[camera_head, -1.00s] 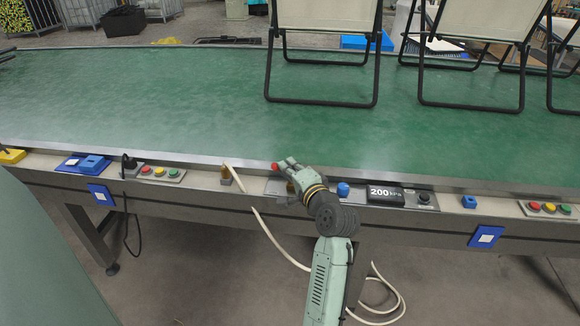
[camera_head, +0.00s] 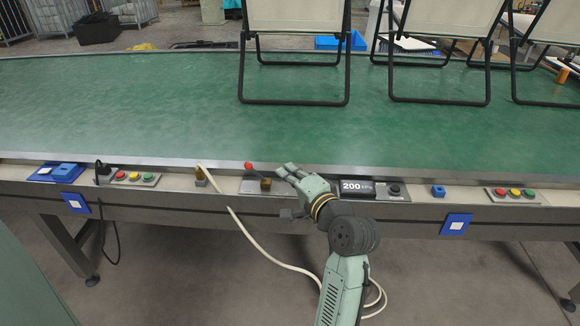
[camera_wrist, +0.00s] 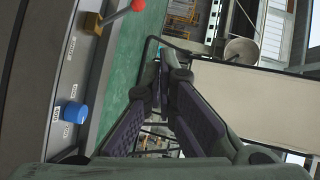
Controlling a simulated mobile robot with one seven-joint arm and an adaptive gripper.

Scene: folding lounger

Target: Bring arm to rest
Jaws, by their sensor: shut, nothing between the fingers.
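My gripper (camera_head: 284,170) is at the front edge of the green-topped table (camera_head: 160,110), its fingers pointing up and to the left in the head view. It is shut and empty. In the wrist view its two dark padded fingers (camera_wrist: 163,82) come together with nothing seen between them. A red-tipped lever (camera_head: 249,166) on a brass base stands just left of the fingers, apart from them. It also shows in the wrist view (camera_wrist: 138,6) at the top left. My forearm comes up from the bottom of the head view.
A 200 kPa display (camera_head: 356,187) sits right of my gripper on the front panel. A blue knob (camera_wrist: 75,112) shows in the wrist view. Folding loungers (camera_head: 295,15) stand on the table's far side.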

